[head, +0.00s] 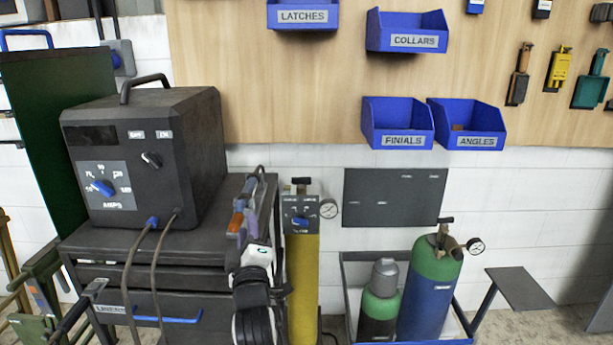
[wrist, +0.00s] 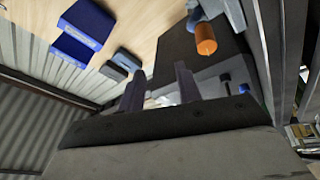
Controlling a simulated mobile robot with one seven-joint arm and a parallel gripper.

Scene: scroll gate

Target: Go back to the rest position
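My gripper (wrist: 159,78) shows in the wrist view with its two dark fingers apart and nothing visible between them. A welding machine (head: 150,150) with a blue amps knob stands on the cart (head: 75,243). An orange cylindrical piece (wrist: 205,38) shows beyond the fingers in the wrist view.
A yellow cylinder (head: 303,270) with a gauge stands close right of my arm. Green and blue cylinders (head: 430,290) stand in a blue-edged trolley farther right. Blue bins, among them FINIALS (head: 397,125) and ANGLES (head: 466,127), hang on the wooden wall panel (head: 270,90).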

